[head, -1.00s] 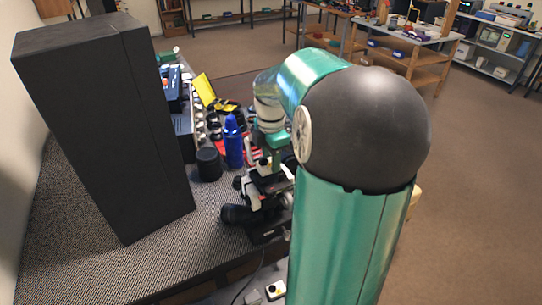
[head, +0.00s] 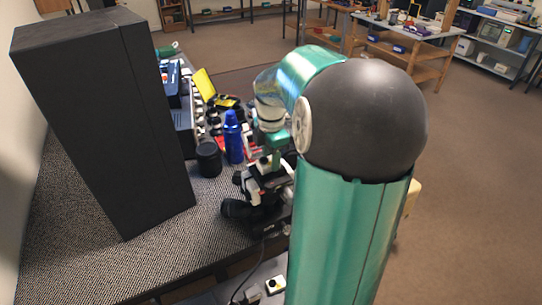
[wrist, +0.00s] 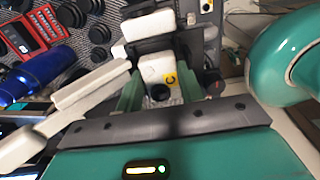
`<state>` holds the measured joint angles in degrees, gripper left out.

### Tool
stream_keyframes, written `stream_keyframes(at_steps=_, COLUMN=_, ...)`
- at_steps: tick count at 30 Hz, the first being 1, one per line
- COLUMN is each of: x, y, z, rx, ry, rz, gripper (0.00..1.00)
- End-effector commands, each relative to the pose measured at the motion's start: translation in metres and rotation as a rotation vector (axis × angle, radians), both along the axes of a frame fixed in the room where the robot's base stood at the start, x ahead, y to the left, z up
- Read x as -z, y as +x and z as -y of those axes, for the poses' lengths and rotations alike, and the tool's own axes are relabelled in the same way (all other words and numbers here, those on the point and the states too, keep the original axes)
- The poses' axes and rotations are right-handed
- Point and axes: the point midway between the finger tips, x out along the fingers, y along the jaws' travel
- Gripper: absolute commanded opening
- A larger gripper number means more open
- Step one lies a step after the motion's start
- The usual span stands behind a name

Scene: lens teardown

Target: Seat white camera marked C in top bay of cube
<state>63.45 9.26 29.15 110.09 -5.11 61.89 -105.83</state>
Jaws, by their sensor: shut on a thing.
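The white camera with a yellow C label (wrist: 170,77) is between the green fingers of my gripper (wrist: 160,92) in the wrist view. Its dark round lens faces the wrist. My gripper is shut on it. In the head view my gripper (head: 266,166) is partly hidden by my arm, above black gear on the bench. A dark, frame-like body (wrist: 150,44) with white blocks lies just beyond the held camera. I cannot tell for certain whether it is the cube, or whether the camera touches it.
A tall black box (head: 105,120) stands at left on the bench. A blue bottle (head: 233,137) and a black cylinder (head: 208,159) stand near the gripper. Another white block with a yellow label (head: 275,284) lies at the front. A red device (wrist: 30,37) is upper left in the wrist view.

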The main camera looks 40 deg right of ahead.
Motion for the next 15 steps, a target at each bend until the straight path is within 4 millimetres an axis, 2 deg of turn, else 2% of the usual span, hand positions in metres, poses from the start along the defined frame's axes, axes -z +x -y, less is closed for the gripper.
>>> stream_keyframes(at_steps=9, x=0.0046, y=0.0005, z=-0.0004, rx=-0.001, ry=0.0, rz=0.001, gripper=0.14)
stream_keyframes(at_steps=10, x=0.0047, y=0.0005, z=-0.0004, rx=-0.001, ry=0.0, rz=0.001, gripper=0.39)
stream_keyframes(at_steps=13, x=0.0046, y=0.0006, z=-0.0003, rx=-0.001, ry=0.0, rz=0.001, gripper=0.59)
stream_keyframes(at_steps=15, x=0.0045, y=0.0006, z=-0.0002, rx=-0.001, ry=0.0, rz=0.001, gripper=0.59)
